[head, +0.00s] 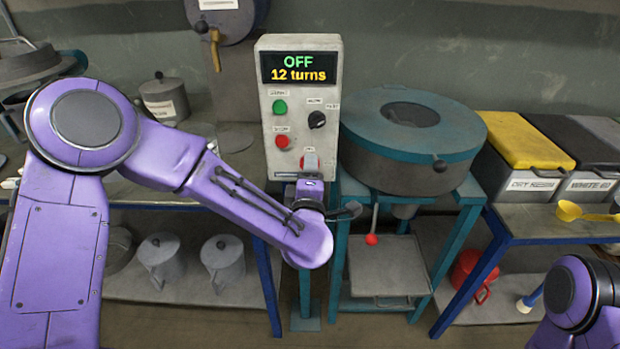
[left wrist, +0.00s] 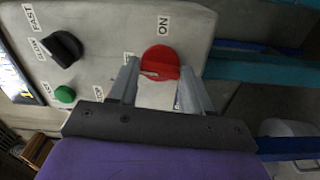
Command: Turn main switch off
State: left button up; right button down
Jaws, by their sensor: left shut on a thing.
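The control panel (head: 302,75) is a grey box on a post. Its display (head: 299,68) reads "OFF" and "12 turns". The red main switch (left wrist: 160,62) sits at the panel's lower right, beside an "ON" label (left wrist: 164,25). My left gripper (left wrist: 158,84) is shut on the red main switch, a finger on each side of it. In the head view the switch (head: 311,161) shows just above my left wrist, partly hidden. My right arm shows at the lower right corner; its gripper is out of the picture.
The panel also has a green button (head: 280,107), a red button (head: 282,141) and a black knob (head: 317,119). A round grey-and-teal machine (head: 410,130) stands close on the right. Bins with yellow (head: 524,140) and dark lids are further right.

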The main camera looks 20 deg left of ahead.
pick_arm(q)
jog(key=shift+n, duration=0.5)
jog(key=shift+b, duration=0.3)
jog(key=o, duration=1.1)
jog(key=shift+c, duration=0.2)
jog(key=b+v, duration=0.1)
jog(key=v, duration=0.9)
jog(key=shift+s, duration=0.25)
jog(key=shift+d, duration=0.1)
